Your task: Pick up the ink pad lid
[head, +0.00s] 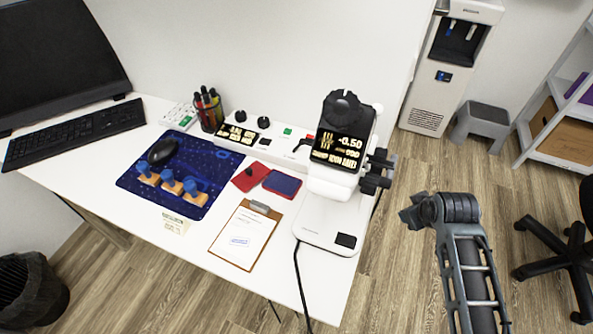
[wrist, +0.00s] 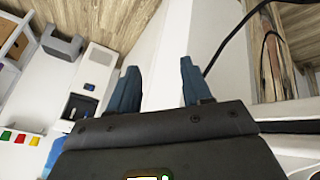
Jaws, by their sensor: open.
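The ink pad lid (head: 244,182) looks like a flat red piece with a small dark knob, lying on the white desk. Just right of it is the ink pad (head: 283,183), a blue pad in a red case; the two lie close together. My gripper (head: 405,217) is off the desk's right side, over the floor, well to the right of the lid. In the wrist view my gripper (wrist: 158,85) shows two dark blue fingers apart with nothing between them. The lid does not show in the wrist view.
A clipboard (head: 222,250) lies in front of the lid. Stamps stand on the blue mat (head: 208,160) to its left; a pen cup (head: 210,118) is behind. A chair (head: 570,250) is at right.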

